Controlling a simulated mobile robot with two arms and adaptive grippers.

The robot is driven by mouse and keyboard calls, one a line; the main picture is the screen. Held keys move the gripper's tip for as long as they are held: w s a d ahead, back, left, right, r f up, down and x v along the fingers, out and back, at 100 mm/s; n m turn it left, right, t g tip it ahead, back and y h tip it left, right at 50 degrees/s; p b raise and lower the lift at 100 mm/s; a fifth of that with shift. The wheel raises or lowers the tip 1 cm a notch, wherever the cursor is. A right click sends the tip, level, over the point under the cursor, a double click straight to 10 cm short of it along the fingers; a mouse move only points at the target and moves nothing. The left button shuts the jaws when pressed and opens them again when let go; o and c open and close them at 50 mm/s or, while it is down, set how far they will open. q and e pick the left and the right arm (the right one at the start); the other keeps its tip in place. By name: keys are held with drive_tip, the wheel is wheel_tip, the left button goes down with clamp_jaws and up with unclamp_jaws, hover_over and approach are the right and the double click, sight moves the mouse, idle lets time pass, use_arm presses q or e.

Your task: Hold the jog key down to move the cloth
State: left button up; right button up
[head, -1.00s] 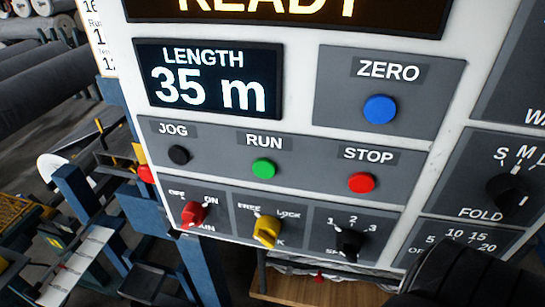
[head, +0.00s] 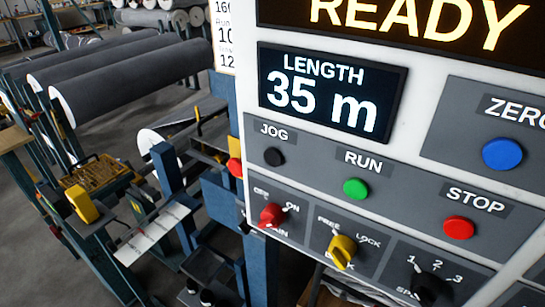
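The jog key (head: 274,157) is a round black button under the JOG label on the grey control panel (head: 310,172). Nothing touches it. The length display (head: 331,92) reads 35 m, and the sign above it (head: 420,22) reads READY. Dark grey cloth rolls (head: 145,82) lie on a blue frame at the upper left; I cannot tell which cloth the key drives. Neither of my grippers shows in the head view.
Beside the jog key are the green RUN button (head: 355,188) and red STOP button (head: 459,228). Below are a red ON/OFF knob (head: 272,215), a yellow FREE/LOCK knob (head: 342,250) and a black speed knob (head: 426,287). The blue ZERO button (head: 502,154) is at right.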

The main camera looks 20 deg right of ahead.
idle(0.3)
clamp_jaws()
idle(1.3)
